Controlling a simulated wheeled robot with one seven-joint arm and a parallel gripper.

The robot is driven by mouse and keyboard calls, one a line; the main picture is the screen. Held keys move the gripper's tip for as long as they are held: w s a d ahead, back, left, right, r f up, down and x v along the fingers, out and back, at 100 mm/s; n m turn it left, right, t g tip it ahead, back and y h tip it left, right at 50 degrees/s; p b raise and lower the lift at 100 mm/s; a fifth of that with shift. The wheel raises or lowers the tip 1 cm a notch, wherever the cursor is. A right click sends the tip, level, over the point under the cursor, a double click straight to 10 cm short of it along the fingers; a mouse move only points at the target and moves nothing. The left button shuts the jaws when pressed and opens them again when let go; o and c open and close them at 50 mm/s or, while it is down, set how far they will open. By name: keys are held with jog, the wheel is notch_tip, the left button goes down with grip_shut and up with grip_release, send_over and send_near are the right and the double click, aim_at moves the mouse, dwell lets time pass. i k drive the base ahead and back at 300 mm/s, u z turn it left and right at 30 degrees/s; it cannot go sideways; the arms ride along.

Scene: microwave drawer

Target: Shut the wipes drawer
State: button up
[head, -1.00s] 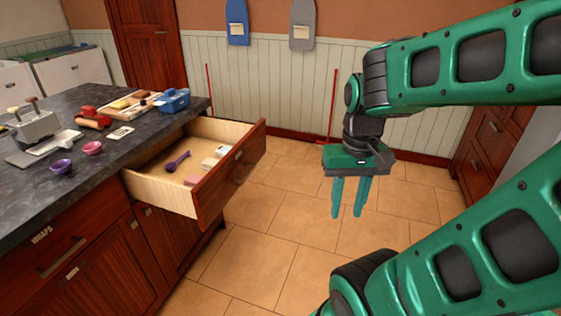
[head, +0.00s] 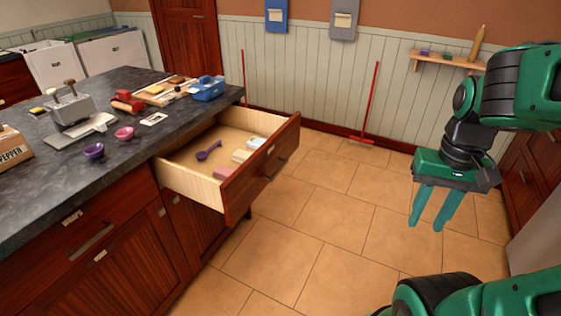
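An open wooden drawer (head: 268,172) sticks out of the counter at mid-left, with a dark red front and a pale inside. I cannot read a label on its front, which faces right and away. It holds a purple scoop (head: 209,151), a pink block (head: 225,173) and pale blocks (head: 241,156). My gripper (head: 427,220) hangs in the air to the right of the drawer, well apart from it. Its two green fingers point down, are spread a little, and have nothing between them.
The dark stone counter (head: 40,190) carries a blue basket (head: 208,88), small bowls (head: 94,151) and a grey press (head: 72,108). A closed drawer (head: 90,235) is at lower left. Tiled floor (head: 330,205) lies clear between the drawer and my gripper. A red broom (head: 371,105) leans on the wall.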

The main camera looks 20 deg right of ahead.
aim_at(176, 167)
jog(key=i, duration=0.95)
jog(key=z, duration=0.55)
jog(key=k, duration=1)
jog(key=u, duration=0.9)
jog(key=i, duration=1)
jog(key=z, duration=0.05)
